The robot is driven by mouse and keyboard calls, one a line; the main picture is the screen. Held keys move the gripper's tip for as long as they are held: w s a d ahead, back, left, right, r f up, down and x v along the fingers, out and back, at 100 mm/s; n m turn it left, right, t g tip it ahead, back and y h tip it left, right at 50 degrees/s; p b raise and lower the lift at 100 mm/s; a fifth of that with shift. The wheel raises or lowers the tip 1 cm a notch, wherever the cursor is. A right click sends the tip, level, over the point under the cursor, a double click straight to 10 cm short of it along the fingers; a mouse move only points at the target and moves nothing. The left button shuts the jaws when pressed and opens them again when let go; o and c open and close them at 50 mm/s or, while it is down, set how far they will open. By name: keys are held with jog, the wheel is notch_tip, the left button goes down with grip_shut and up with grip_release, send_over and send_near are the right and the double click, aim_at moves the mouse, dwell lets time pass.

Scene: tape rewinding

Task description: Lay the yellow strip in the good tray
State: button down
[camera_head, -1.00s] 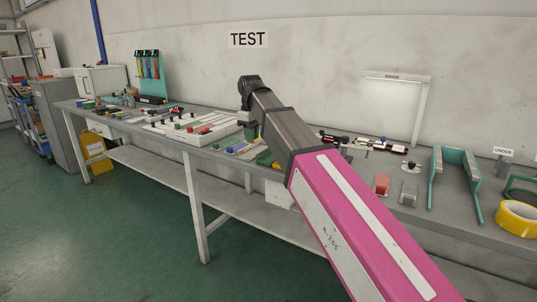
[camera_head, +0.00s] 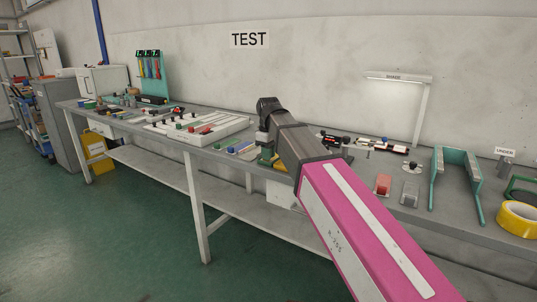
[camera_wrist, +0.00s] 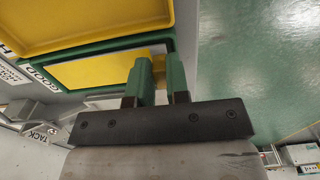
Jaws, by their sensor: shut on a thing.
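In the wrist view, my gripper's green fingers (camera_wrist: 159,62) are shut on the yellow strip (camera_wrist: 98,69) near its right end. The strip is a flat yellow piece stretching left from the fingers. It lies within the outline of the green-rimmed good tray (camera_wrist: 120,44), beside a label reading GOOD. I cannot tell whether the strip touches the tray floor. In the head view my gripper (camera_head: 265,143) points down over the bench by a small green tray (camera_head: 278,166); the strip is hard to make out there.
A larger yellow tray (camera_wrist: 85,22) adjoins the good tray in the wrist view. In the head view, a white fixture board (camera_head: 210,131) lies left of my gripper. A teal stand (camera_head: 436,180) and a yellow tape roll (camera_head: 518,219) are on the right.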

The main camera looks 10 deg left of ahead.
jog(key=shift+f, duration=0.1)
jog(key=shift+f, duration=0.25)
jog(key=c, duration=1.1)
grip_release()
jog(key=shift+r, duration=0.1)
notch_tip(320, 180, up, 12)
jog(key=shift+r, duration=0.25)
